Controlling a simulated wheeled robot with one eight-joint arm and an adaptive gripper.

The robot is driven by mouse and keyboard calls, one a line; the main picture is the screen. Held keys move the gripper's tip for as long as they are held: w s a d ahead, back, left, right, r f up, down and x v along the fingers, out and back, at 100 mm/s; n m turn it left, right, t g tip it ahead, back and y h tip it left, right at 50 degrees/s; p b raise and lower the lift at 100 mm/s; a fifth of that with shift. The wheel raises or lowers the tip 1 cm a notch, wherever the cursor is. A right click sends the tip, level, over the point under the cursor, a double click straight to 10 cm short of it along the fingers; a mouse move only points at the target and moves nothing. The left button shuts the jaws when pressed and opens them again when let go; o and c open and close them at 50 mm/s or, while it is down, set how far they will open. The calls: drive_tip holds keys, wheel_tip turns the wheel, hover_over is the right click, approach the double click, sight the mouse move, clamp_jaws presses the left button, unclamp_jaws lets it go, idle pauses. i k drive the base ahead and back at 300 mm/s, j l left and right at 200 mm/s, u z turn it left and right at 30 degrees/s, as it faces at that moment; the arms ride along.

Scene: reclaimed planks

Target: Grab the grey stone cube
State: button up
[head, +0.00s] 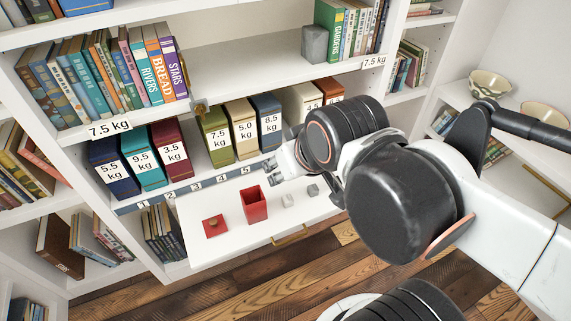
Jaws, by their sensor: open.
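Two small grey cubes sit on the white pull-out board: a lighter cube (287,200) and a darker grey cube (313,190) to its right. A larger grey stone-like block (314,43) stands on the upper shelf against the books. I cannot tell for certain which is the grey stone cube. My gripper (272,170) is open, pointing left in front of the labelled boxes, above and behind the small cubes in the picture. Nothing shows between its fingers. My arm hides part of the shelf and board's right end.
A red open box (254,205) and a red lid (215,227) with a knob lie on the board (240,245). Several weight-labelled boxes stand behind on the numbered shelf, including a green one (214,137). Books (150,65) fill the upper left. Bowls (490,84) stand far right.

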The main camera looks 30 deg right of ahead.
sight(313, 190)
drive_tip(key=k+j, duration=0.1)
drive_tip(key=j, duration=0.3)
drive_tip(key=k+j+z, duration=0.1)
drive_tip(key=j, duration=0.3)
drive_tip(key=k+j, duration=0.2)
drive_tip(key=j, duration=0.15)
drive_tip(key=k+j+z, duration=0.1)
drive_tip(key=j, duration=0.3)
